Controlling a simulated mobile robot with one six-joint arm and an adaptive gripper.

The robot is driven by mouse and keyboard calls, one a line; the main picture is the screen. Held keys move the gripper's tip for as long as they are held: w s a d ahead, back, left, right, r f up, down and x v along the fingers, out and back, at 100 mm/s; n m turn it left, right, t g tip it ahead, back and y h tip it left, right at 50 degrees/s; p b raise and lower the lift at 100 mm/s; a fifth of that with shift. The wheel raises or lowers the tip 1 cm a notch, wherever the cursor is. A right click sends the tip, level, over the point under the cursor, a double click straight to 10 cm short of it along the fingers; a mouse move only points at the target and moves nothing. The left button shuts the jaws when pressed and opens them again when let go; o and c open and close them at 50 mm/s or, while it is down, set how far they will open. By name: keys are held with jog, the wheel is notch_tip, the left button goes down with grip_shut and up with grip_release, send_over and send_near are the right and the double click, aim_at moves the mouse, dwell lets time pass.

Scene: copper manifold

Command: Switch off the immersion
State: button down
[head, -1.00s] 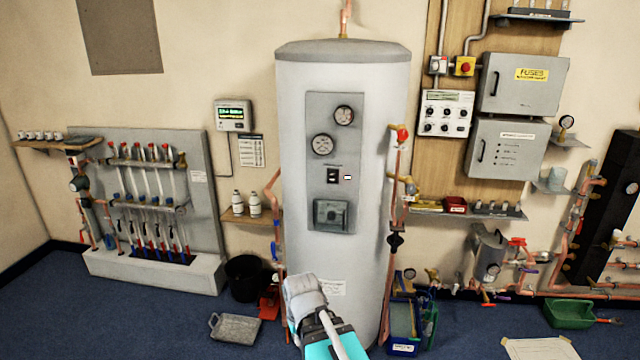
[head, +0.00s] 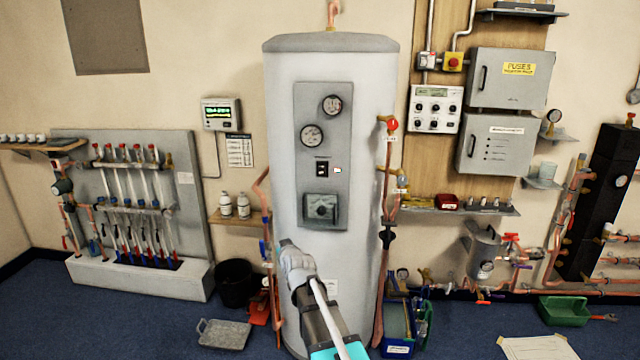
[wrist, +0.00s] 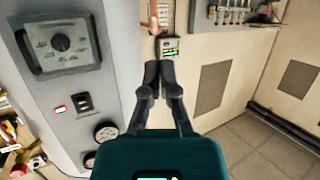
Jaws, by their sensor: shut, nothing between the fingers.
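The tall grey-white cylinder (head: 300,254) stands ahead with a grey control panel (head: 312,100) on its front. The panel carries a small black rocker switch (head: 322,168) with a small red-and-white indicator (head: 338,170) beside it. No label naming the immersion is readable. In the wrist view, which is turned over, the switch (wrist: 83,101) and indicator (wrist: 60,110) lie left of my gripper (wrist: 160,70). My gripper is shut and empty, apart from the panel. In the head view my arm's end is low before the cylinder; its fingertips are not clear there.
Two round gauges (head: 332,105) sit above the switch and a square dial box (head: 321,208) below it. Copper pipes with a red-handled valve (head: 392,125) run up the cylinder's right side. A display unit (head: 221,114) hangs on the wall at left.

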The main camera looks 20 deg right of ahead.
aim_at(321, 169)
jog(key=w+d+r+m+t+h+b, duration=0.4)
jog(key=d+r+h, duration=0.6)
jog(key=d, duration=0.3)
jog(key=shift+m+t+h+b, duration=0.65)
jog(key=shift+m+t+h, duration=0.35)
jog(key=shift+t, duration=0.5)
jog(key=shift+w, duration=0.2)
jog(key=p+x, duration=0.1)
jog(key=x, duration=0.3)
jog(key=f+p+x, duration=0.1)
jog(key=p+x, duration=0.1)
jog(key=x, duration=0.2)
jog(key=w+f+p+x, duration=0.1)
jog(key=p+x, duration=0.1)
jog(key=x, duration=0.2)
jog(key=shift+d, duration=0.25)
jog(key=shift+w+d, duration=0.3)
jog(key=shift+w, duration=0.15)
